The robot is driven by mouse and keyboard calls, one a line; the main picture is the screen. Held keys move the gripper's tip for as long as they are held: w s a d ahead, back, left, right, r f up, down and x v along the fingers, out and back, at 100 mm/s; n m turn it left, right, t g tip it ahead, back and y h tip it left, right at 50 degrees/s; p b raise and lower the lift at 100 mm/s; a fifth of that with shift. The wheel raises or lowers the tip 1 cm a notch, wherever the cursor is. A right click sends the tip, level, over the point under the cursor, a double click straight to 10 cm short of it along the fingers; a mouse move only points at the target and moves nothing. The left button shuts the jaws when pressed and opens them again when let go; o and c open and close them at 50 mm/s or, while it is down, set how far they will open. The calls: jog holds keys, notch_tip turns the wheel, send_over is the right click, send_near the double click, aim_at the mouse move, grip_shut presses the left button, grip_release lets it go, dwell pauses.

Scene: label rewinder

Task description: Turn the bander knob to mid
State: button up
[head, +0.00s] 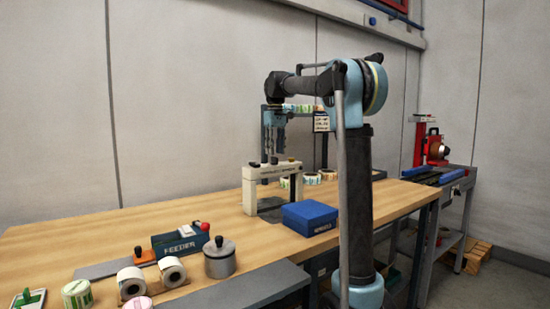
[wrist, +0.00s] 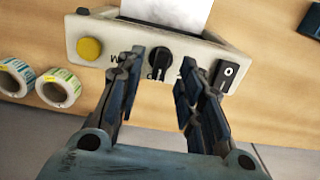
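The bander is a cream arch-shaped machine (head: 262,173) on the wooden table in the head view. In the wrist view its panel (wrist: 196,52) carries the black round bander knob (wrist: 159,56), with lettering below it that is partly hidden by my fingers. My gripper (wrist: 163,68) is open, with its fingertips on either side of the knob and a gap visible at each side. I cannot tell whether the tips are down at the knob's height. In the head view my gripper (head: 273,158) points down over the bander's top.
A yellow button (wrist: 90,48) and a black rocker switch (wrist: 226,75) flank the knob. A white strip (wrist: 172,10) lies behind it. Label rolls (wrist: 57,86) stand to the left. A blue box (head: 310,217) stands close in front of the bander. A feeder (head: 180,240) is further left.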

notch_tip(320, 180, up, 9)
jog(key=shift+f, duration=0.2)
dwell(0.4)
